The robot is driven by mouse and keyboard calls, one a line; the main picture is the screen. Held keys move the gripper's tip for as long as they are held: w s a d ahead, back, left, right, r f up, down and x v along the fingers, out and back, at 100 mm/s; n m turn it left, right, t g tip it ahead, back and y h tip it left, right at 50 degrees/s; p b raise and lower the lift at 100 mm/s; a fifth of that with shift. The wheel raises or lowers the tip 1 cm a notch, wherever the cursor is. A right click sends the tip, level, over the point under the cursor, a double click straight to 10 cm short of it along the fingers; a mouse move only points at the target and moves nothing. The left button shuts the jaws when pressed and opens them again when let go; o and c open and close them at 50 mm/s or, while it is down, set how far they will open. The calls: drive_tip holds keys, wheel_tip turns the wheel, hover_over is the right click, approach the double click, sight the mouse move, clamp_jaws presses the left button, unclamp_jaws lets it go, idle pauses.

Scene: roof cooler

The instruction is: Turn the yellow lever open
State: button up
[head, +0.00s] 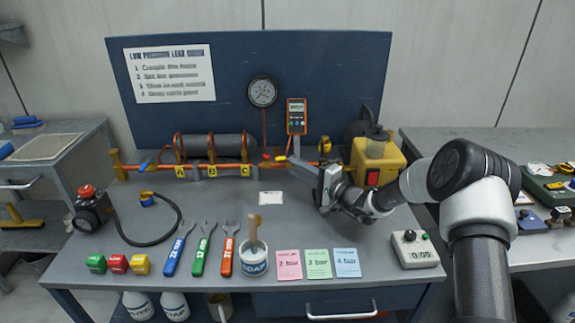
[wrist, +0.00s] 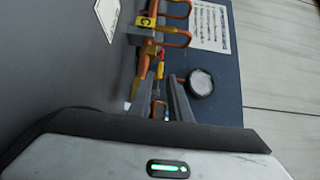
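The yellow lever (head: 281,158) sits on the orange pipe, right of the label C and beside a small red part (head: 266,157). In the wrist view the lever (wrist: 160,70) shows as a small yellow piece just beyond the fingertips. My gripper (head: 298,160) reaches in from the right at pipe height, close to the lever's right end. In the wrist view my gripper (wrist: 158,88) has its two fingers apart, with part of the pipe showing between them. I cannot tell whether a finger touches the lever.
A blue panel with a gauge (head: 263,92) and an orange meter (head: 297,117) stands behind the pipe (head: 125,167). A yellow pump (head: 376,160) is to the right. Tools, a cup (head: 253,262) and coloured cards (head: 318,264) lie in front. A white card (head: 270,198) lies below the lever.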

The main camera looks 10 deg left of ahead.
sight(283, 160)
drive_tip(key=x, duration=0.5)
clamp_jaws()
drive_tip(key=shift+w+a+m+t+h+b, duration=0.1)
drive_tip(key=shift+a+m+t+h+b, duration=0.3)
drive_tip(key=shift+m+t+h+b, duration=0.65)
drive_tip(key=shift+w+a+r+m+t+h+b, duration=0.1)
drive_tip(key=shift+w+a+m+t+h+b, duration=0.1)
drive_tip(key=shift+m+t+h+b, duration=0.5)
unclamp_jaws()
